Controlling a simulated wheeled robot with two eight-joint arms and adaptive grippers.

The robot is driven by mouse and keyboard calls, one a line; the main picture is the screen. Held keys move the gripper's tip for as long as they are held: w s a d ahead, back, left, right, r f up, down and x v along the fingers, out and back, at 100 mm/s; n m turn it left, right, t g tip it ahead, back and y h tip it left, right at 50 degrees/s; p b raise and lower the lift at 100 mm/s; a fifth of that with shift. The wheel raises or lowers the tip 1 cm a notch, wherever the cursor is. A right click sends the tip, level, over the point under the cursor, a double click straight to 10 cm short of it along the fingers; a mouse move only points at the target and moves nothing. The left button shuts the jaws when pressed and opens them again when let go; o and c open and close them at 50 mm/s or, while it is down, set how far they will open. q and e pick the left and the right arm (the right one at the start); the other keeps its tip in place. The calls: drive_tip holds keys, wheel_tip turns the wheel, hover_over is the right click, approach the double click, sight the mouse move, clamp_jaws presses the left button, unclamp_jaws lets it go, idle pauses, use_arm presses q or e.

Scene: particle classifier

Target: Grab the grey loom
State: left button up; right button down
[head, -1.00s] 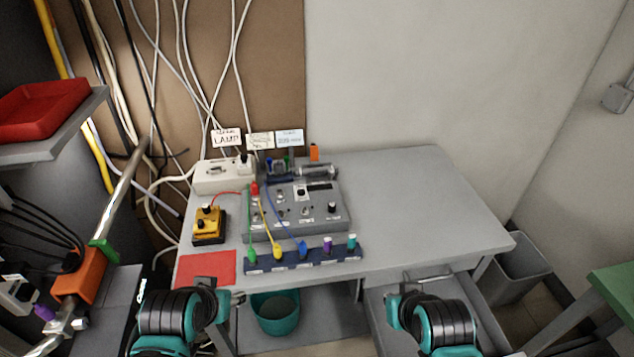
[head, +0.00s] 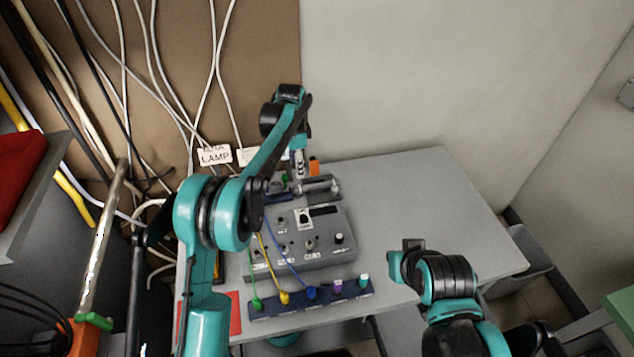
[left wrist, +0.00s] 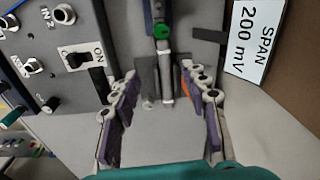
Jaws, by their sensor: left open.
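A grey cylindrical piece (head: 322,187), which may be the grey loom, lies behind the grey control box (head: 312,248). In the left wrist view a grey rod (left wrist: 166,82) with a green part at its far end lies between my left fingers. My left gripper (left wrist: 160,115) is open, with a purple-padded finger on either side of the rod and no visible contact. In the head view my left gripper (head: 299,165) points down behind the box, partly hidden. My right gripper (head: 413,246) is over the table's front edge; its fingers are unclear.
A dark blue strip (head: 310,302) with coloured plugs and wires stands before the box. My left arm covers the table's left side. The table's right part (head: 430,190) is clear.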

use_arm(q)
drive_tip(key=m, duration=0.1)
hover_over(303, 186)
drive_tip(key=shift+g, duration=0.3)
drive_tip(key=f, duration=0.5)
drive_tip(key=shift+s+d+f, duration=0.1)
drive_tip(key=shift+s+f, duration=0.1)
drive_tip(key=shift+f, duration=0.2)
wheel_tip(303, 186, down, 6)
drive_tip(key=b, duration=0.3)
drive_tip(key=shift+w+r, duration=0.15)
drive_tip(key=shift+r, duration=0.1)
clamp_jaws()
